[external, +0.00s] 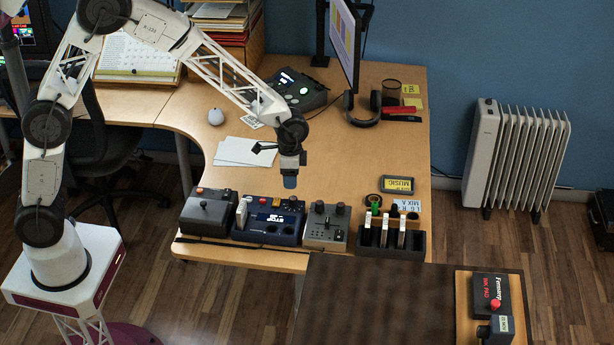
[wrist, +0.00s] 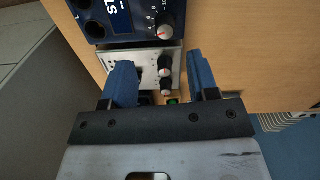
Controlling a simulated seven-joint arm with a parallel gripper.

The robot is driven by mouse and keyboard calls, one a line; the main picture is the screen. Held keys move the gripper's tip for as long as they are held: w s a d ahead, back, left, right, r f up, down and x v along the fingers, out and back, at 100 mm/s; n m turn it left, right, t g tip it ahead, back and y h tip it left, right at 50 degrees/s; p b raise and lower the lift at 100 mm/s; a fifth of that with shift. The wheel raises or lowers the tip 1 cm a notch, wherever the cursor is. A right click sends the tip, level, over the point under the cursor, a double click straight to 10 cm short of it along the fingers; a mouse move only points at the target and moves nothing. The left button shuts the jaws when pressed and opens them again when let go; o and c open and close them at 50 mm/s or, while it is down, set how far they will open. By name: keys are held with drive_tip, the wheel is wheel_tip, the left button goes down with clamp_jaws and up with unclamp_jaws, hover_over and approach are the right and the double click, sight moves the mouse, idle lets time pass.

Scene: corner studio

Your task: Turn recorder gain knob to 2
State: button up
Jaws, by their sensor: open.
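A dark blue device (external: 270,220) with a small display and large white letters stands at the desk's front edge, likely the recorder. In the wrist view the blue device (wrist: 125,27) is at the top, partly cut off. It bears a dark knob (wrist: 167,25) with a numbered scale around it; its exact setting is too small to read. My gripper (external: 290,183) hangs pointing down above the desk, behind the row of devices. In the wrist view its blue fingers (wrist: 161,66) are apart with nothing held between them; the blue device's knob lies beyond the fingertips.
A grey box (external: 325,227) with knobs stands right of the blue device; its knobs (wrist: 165,74) show between my fingers. A black slotted holder (external: 391,243) is further right. Desk behind the row is mostly clear.

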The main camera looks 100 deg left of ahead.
sight(292, 198)
drive_tip(key=shift+w+a+f, duration=0.15)
drive_tip(key=shift+a+f, duration=0.25)
drive_tip(key=shift+f, duration=0.1)
drive_tip(key=shift+d+f, duration=0.15)
drive_tip(key=shift+f, duration=3.65)
drive_tip(key=c, duration=0.9)
drive_tip(key=shift+n, duration=3.1)
